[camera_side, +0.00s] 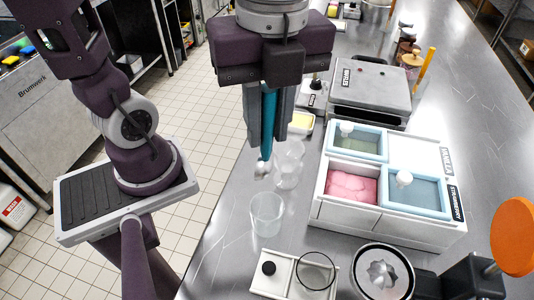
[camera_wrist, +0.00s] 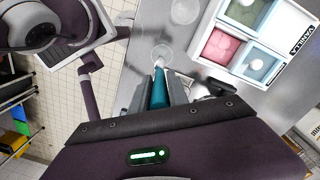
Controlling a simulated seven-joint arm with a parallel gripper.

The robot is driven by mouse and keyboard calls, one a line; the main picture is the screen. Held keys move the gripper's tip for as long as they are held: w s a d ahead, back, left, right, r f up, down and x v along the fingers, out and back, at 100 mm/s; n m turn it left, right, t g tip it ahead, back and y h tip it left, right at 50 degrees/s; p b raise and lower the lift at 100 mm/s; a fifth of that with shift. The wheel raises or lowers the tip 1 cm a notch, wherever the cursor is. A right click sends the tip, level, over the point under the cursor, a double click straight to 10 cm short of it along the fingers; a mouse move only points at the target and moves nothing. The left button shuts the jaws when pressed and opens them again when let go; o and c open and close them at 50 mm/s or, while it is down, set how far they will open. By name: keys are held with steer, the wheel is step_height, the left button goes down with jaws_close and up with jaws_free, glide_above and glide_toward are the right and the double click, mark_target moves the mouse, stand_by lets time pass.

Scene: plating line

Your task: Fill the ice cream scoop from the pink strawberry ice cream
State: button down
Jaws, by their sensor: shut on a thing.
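My gripper (camera_side: 270,118) is shut on the teal handle of the ice cream scoop (camera_side: 267,135), which hangs pointing down with its metal head low, close by the clear cups. In the wrist view the teal scoop handle (camera_wrist: 159,90) sits between my fingers, and a clear cup lies just past its tip. The pink strawberry ice cream (camera_side: 351,183) fills an open compartment at the front left of the white ice cream box (camera_side: 340,215). It also shows in the wrist view (camera_wrist: 219,46). The scoop is to the left of the box and apart from it. The scoop's bowl is too small to tell its contents.
Clear cups (camera_side: 266,214) stand along the counter's left part. A blue lid with a white knob (camera_side: 412,192) covers the compartment right of the pink one; another blue-framed lid (camera_side: 357,141) lies behind. A juicer (camera_side: 383,272) and a white holder (camera_side: 272,284) stand in front.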

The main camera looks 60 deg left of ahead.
steer(key=shift+g, duration=0.3)
step_height(320, 180, up, 7)
steer(key=shift+w+f, duration=0.1)
steer(key=shift+w, duration=0.05)
steer(key=shift+w+d+n, duration=0.1)
steer(key=shift+w+n, duration=0.3)
steer(key=shift+n, duration=0.3)
steer(key=w+a+n+h, duration=0.1)
steer(key=w+n+h, duration=0.4)
steer(key=w+n, duration=1.4)
steer(key=shift+s+a+f+n+g+h, duration=0.15)
steer(key=shift+s+f+n, duration=0.45)
steer(key=shift+f, duration=2)
steer(key=shift+s+d+f+n+g+h, duration=0.1)
steer(key=shift+s+f+n, duration=0.45)
steer(key=shift+f, duration=2)
steer(key=shift+s+a+f+n+g+h, duration=0.15)
steer(key=shift+s+f+n, duration=0.45)
steer(key=shift+f, duration=2)
steer(key=shift+w+f, duration=0.1)
steer(key=shift+f, duration=0.55)
steer(key=shift+d, duration=0.2)
